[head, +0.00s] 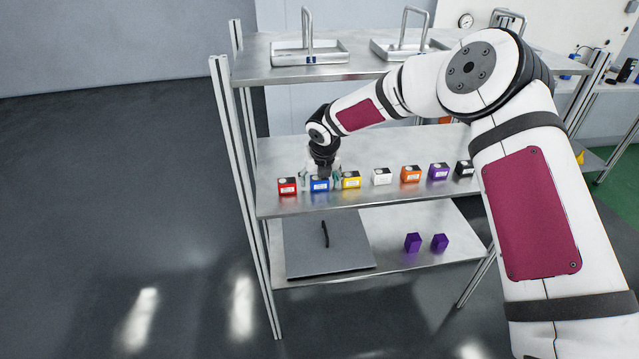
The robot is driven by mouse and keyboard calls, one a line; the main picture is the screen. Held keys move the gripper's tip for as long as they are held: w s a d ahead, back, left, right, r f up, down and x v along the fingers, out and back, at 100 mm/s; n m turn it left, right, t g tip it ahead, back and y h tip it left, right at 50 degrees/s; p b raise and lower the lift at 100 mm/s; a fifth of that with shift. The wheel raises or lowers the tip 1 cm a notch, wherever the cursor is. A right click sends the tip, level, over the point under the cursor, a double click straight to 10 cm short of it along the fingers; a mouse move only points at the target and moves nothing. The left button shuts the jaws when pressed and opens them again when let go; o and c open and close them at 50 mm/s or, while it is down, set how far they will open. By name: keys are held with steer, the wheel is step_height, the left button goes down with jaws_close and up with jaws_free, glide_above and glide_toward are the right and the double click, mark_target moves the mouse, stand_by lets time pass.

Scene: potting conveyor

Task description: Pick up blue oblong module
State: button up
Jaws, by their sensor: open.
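The blue oblong module (319,186) is a small blue box with a white label on its front. It stands on the middle shelf (285,207) between a red box and a yellow box. My gripper (320,180) points down over the blue module with its jaws open. Its fingers appear to be on either side of the module. The gripper hides the module's top, and I cannot tell whether the fingers touch it.
A red box (288,187) and a yellow box (351,180) stand close beside the blue one. White (382,176), orange (411,174), purple (438,171) and black (464,168) boxes continue rightward. The top shelf (258,65) overhangs. A grey plate (300,255) lies below.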

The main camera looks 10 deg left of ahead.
steer(key=c, duration=1.3)
steer(key=shift+o, duration=0.2)
steer(key=shift+r, duration=0.1)
